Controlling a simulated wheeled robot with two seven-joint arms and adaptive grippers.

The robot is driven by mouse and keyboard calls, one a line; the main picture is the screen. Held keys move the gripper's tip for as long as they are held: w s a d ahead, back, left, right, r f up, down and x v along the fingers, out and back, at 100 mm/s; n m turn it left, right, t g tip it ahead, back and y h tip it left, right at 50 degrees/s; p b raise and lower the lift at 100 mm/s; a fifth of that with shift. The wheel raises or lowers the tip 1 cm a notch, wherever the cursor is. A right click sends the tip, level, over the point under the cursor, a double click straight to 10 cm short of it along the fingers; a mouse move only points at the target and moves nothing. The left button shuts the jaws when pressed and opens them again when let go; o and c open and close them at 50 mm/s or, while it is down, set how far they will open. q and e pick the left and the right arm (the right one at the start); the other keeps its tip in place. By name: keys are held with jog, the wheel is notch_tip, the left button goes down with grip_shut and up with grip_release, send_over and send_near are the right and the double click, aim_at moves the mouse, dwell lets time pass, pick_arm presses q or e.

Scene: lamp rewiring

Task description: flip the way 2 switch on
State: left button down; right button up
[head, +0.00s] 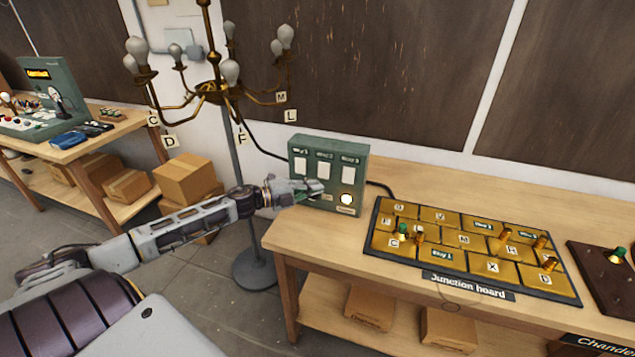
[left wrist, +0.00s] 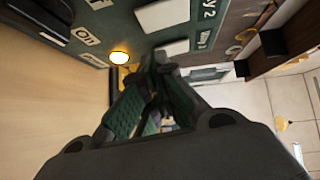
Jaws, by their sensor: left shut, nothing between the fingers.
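The green switch box (head: 357,150) stands upright at the left end of the workbench, with three white switches in a row. The Way 2 switch (head: 321,170) is the middle one; I cannot tell which way it is tipped. It also shows at the top of the left wrist view (left wrist: 165,13), beside its label. My left gripper (head: 318,188) is shut and empty, its fingertips close to the lower front of the box, below the switches. In the left wrist view the fingertips (left wrist: 160,66) are near the Way 1 switch (left wrist: 170,48); contact is unclear. My right gripper is out of view.
A round lamp (head: 347,199) glows at the box's lower right. The junction board (head: 478,245) with brass plates and posts lies to the right. A brass chandelier (head: 212,90) hangs on a stand behind my left arm. Bare wood lies before the box.

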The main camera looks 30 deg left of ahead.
aim_at(324, 171)
pick_arm(q)
jog(key=shift+w+a+f, duration=0.15)
jog(key=shift+w+a, duration=0.1)
jog(key=shift+w, duration=0.7)
jog(key=shift+w+a+f, duration=0.1)
jog(key=shift+w+a, duration=0.1)
jog(key=shift+w, duration=0.75)
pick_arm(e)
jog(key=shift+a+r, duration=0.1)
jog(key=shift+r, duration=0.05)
pick_arm(q)
jog(key=shift+w+f+b, duration=0.15)
jog(key=shift+w+b, duration=0.2)
jog(key=shift+b, duration=0.4)
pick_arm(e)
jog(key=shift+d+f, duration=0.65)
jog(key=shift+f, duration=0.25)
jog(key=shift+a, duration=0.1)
